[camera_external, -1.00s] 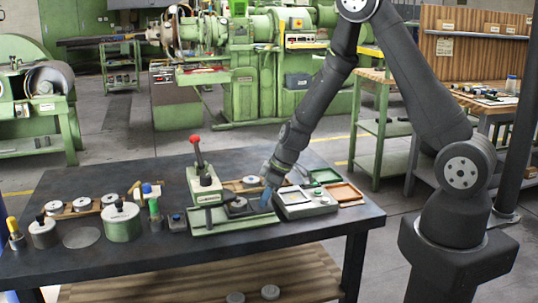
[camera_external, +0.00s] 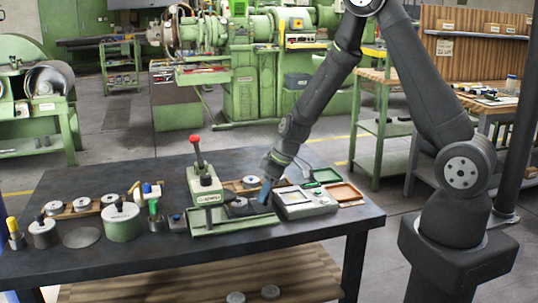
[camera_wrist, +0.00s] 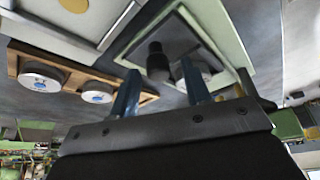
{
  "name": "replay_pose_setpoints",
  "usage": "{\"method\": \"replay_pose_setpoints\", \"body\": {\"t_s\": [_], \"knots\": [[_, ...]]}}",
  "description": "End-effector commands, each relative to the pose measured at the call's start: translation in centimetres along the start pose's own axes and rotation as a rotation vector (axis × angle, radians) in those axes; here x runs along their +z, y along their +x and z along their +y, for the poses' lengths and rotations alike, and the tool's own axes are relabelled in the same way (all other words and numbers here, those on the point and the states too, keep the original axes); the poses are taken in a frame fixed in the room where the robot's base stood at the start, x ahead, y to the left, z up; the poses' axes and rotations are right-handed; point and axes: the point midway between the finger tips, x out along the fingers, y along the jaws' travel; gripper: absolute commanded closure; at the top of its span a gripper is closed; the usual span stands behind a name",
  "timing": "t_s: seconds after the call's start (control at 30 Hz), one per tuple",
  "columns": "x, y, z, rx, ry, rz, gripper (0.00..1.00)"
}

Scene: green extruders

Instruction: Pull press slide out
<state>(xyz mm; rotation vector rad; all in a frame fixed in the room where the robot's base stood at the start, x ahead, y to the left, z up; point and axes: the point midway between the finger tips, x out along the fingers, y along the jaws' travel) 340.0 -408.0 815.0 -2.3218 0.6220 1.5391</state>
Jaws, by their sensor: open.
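The green press (camera_external: 204,187) stands on the dark table, with a red-knobbed lever upright on top. Its slide (camera_external: 239,205) shows as a dark plate in the pale green base, to the right of the press column. In the wrist view a dark upright knob (camera_wrist: 158,62) stands on this dark plate. My gripper (camera_external: 265,192) is at the right end of the press base, with its blue fingers pointing down. In the wrist view my gripper (camera_wrist: 160,85) is open, its fingers apart on either side of the knob; I cannot tell whether they touch it.
A grey device (camera_external: 305,203) stands close to the right of my gripper, with an orange-brown tray (camera_external: 341,193) beyond. A wooden board with white discs (camera_wrist: 70,78) lies behind the press. Pots and a green-handled tool (camera_external: 154,212) stand to the left.

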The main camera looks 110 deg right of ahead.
Motion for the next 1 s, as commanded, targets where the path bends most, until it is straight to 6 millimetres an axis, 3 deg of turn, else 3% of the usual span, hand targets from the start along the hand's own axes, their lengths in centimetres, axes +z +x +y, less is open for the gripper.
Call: {"method": "replay_pose_setpoints", "body": {"t_s": [1.0], "knots": [[-2.5,-5.9,0.0,0.0,0.001,0.0,0.56]]}}
